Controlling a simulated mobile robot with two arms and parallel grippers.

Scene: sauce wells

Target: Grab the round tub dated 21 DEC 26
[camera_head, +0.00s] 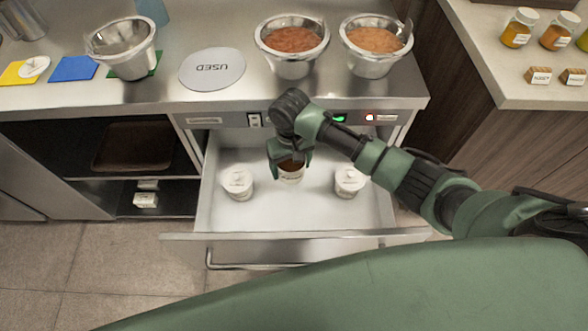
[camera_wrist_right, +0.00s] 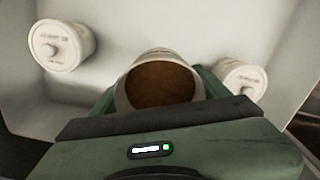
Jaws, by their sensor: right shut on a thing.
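Three round white tubs are in the open drawer (camera_head: 268,213). My right gripper (camera_head: 290,165) is shut on the middle tub (camera_head: 291,177), an open one with brown contents that also shows between the fingers in the right wrist view (camera_wrist_right: 160,85). A lidded tub (camera_head: 237,183) stands to its left and another lidded tub (camera_head: 349,182) to its right; in the right wrist view lidded tubs show at the upper left (camera_wrist_right: 62,46) and at the right (camera_wrist_right: 240,77). The lettering on the tubs is too small to read. My left gripper is not in view.
The drawer front with its handle (camera_head: 235,266) stands pulled out. Above it, the steel counter holds two pans of red-orange sauce (camera_head: 292,40) (camera_head: 376,41), a round mat marked USED (camera_head: 212,69) and an empty metal pan (camera_head: 125,48). Bare drawer floor lies around the tubs.

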